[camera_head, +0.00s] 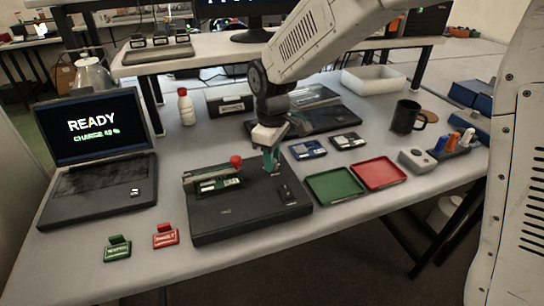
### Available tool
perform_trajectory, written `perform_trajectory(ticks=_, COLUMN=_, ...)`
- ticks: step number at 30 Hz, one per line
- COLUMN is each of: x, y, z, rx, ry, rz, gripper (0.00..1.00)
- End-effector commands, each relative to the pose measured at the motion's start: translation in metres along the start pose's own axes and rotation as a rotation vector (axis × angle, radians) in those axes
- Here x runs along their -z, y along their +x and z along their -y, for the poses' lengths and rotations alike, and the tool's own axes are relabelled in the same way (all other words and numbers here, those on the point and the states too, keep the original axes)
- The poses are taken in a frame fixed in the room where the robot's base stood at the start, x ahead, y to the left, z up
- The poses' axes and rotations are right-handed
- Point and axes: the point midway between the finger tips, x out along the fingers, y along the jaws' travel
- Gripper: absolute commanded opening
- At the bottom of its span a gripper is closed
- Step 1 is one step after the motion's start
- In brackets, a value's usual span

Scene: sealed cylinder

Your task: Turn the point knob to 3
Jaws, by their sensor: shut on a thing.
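A black device (237,215) lies flat in the middle of the table. On its left part is a raised unit (212,182) with a label and a red ball (236,161) on top. A small dark switch-like part (287,193) sits at its right side. My gripper (271,166) points down at the device's back right, its teal fingers shut on what seems to be the point knob. The fingers hide the knob, and no pointer or scale number is readable.
A laptop (93,125) showing READY stands at the left. Green (118,247) and red (165,236) tags lie in front. Green (335,185) and red (379,173) trays lie to the right, with a black mug (407,117) behind. Free table surface lies at the front.

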Motion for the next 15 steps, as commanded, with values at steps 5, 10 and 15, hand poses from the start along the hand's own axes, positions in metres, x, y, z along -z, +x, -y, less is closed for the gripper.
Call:
perform_trajectory(ticks=5, x=0.0003, y=-0.0009, z=-0.0004, rx=-0.001, ry=0.166, rz=-0.002, gripper=0.02)
perform_trajectory(ticks=10, x=0.0004, y=-0.0010, z=-0.0003, rx=-0.001, ry=0.327, rz=-0.002, gripper=0.02)
perform_trajectory(ticks=15, x=0.0005, y=-0.0010, z=-0.0002, rx=-0.001, ry=0.488, rz=-0.002, gripper=0.02)
